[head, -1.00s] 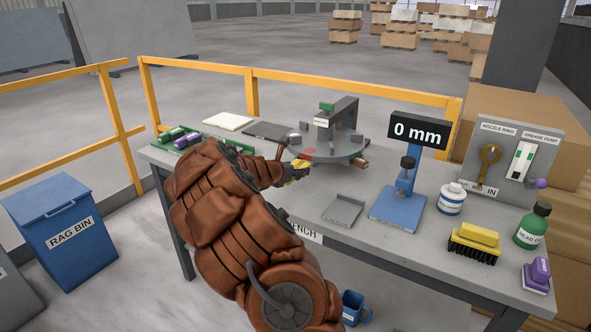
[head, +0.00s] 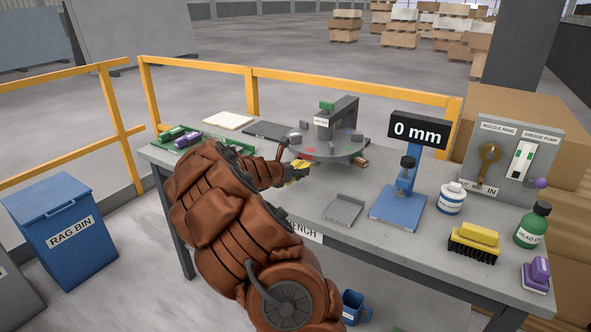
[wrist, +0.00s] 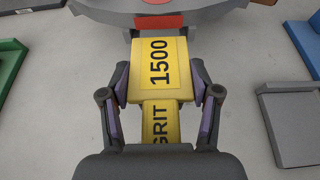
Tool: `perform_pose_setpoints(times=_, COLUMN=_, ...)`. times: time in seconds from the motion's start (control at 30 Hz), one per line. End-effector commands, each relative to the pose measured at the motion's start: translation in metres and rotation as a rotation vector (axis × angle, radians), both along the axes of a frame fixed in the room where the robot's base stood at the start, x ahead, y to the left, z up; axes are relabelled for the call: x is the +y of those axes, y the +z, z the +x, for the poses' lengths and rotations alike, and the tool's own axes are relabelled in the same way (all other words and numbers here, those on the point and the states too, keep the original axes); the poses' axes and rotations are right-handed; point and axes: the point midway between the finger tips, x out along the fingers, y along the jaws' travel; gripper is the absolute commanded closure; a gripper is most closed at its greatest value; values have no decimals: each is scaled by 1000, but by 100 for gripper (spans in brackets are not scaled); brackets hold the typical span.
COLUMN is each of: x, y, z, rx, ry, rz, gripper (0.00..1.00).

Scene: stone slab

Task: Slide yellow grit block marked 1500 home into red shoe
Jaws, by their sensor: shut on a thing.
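The yellow grit block (wrist: 158,72) marked 1500 is held between the two fingers of my gripper (wrist: 162,98) in the wrist view. Its far end points at the grey disc (wrist: 205,14), near the red patch (wrist: 158,21) on the disc's rim, which I take for the red shoe. I cannot tell whether the block touches the shoe. In the head view my gripper (head: 293,172) is at the disc's front left with the yellow block (head: 297,166) partly hidden. The red shoe (head: 308,151) shows small on the disc.
A grey tray (head: 343,209) and a blue gauge stand (head: 397,205) reading 0 mm are right of the gripper. A green tray with blocks (head: 183,147) is to the left. A brush (head: 474,243) and bottles stand at the right end.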

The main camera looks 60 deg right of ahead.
Motion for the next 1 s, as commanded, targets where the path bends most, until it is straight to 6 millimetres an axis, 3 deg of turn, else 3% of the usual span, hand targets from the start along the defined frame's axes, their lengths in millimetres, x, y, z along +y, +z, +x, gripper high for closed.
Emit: perform_pose_setpoints(times=1.0, x=-15, y=1, z=0, rx=0, ry=-1, rz=-1, gripper=86)
